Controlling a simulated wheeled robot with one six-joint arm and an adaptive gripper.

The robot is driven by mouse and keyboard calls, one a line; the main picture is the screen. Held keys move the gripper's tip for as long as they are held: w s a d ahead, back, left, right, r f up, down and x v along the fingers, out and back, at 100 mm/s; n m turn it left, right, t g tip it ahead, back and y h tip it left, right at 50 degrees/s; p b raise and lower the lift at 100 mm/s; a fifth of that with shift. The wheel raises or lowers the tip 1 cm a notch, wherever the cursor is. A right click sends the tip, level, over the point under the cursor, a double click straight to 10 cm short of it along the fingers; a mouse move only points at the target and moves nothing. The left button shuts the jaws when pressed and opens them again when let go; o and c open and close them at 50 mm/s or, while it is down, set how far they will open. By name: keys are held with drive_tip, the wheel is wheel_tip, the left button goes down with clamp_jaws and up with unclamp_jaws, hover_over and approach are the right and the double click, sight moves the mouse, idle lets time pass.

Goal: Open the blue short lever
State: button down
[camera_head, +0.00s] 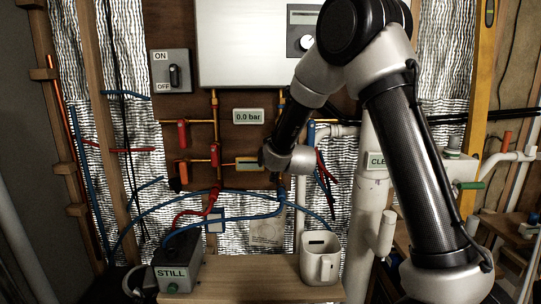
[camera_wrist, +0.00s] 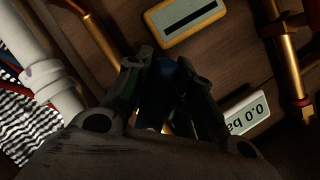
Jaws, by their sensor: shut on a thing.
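The blue short lever (camera_wrist: 166,88) shows in the wrist view as a dark blue piece between the two fingers. My gripper (camera_wrist: 165,66) is shut on it, with one finger on either side. In the head view my gripper (camera_head: 268,159) is at the pipes under the heater, just right of the small yellow-framed display (camera_head: 246,163). There my wrist and gripper hide the lever. The lever's exact angle is hard to tell in the dark wrist view.
The heater box (camera_head: 250,42) hangs above, with a 0.0 bar gauge (camera_head: 248,116) below it. Red levers (camera_head: 182,134) sit on copper pipes to the left. A STILL box (camera_head: 180,266) and a white jug (camera_head: 320,260) stand on the bench (camera_head: 250,282).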

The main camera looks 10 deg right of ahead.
drive_tip(key=n+h, duration=0.1)
drive_tip(key=d+f+n+g, duration=0.1)
drive_tip(key=n, duration=0.1)
drive_tip(key=shift+s+d+h, duration=0.15)
drive_tip(key=shift+d+h, duration=0.05)
drive_tip(key=shift+h, duration=0.2)
drive_tip(key=shift+s+d+f+n+g+h, duration=0.1)
drive_tip(key=shift+d+n+g+h, duration=0.1)
drive_tip(key=shift+d+n+h, duration=0.5)
drive_tip(key=shift+s+d+f+n+g+h, duration=0.15)
drive_tip(key=shift+n+h, duration=0.25)
drive_tip(key=shift+n, duration=0.6)
drive_tip(key=shift+w+d, duration=0.1)
drive_tip(key=c, duration=1.2)
unclamp_jaws()
drive_tip(key=v, duration=1.2)
